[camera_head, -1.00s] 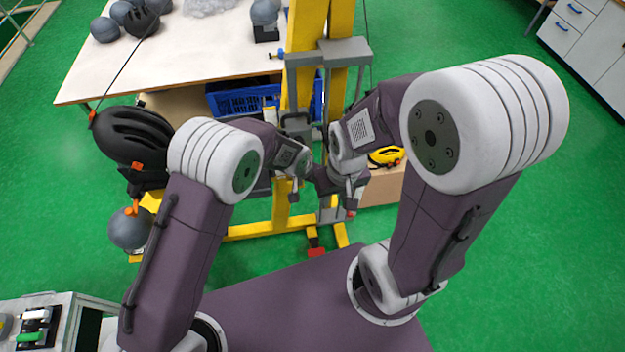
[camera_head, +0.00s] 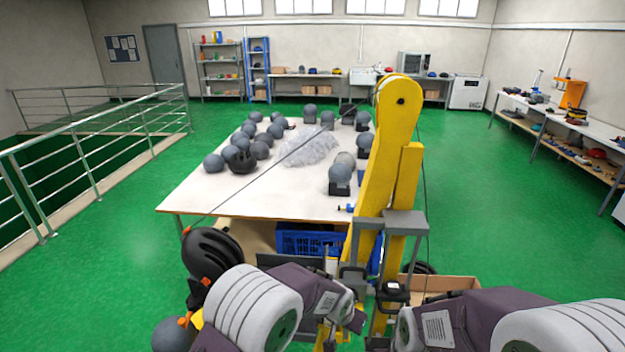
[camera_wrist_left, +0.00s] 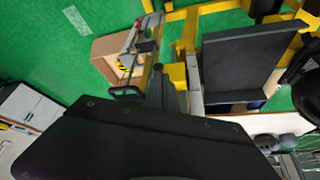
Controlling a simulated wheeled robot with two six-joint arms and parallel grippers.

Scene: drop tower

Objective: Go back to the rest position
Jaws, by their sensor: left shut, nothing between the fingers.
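My left arm comes in from the left in the head view, and its gripper (camera_head: 355,322) is low in front of the yellow tower (camera_head: 385,150). In the left wrist view the dark gripper body fills the bottom and the grey fingers (camera_wrist_left: 158,78) are together with nothing held. My right arm (camera_head: 450,325) reaches in from the right, bent inward toward the tower's foot. Its fingers are too hidden at the bottom edge to read. I cannot tell whether either gripper touches the tower.
A white table (camera_head: 210,195) with several grey headforms and a clear plastic heap stands behind the tower. A blue crate (camera_head: 300,242) is under it. A black helmet (camera_head: 212,255) is left of my left arm. A cardboard box (camera_head: 440,284) sits right. Green floor is open on both sides.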

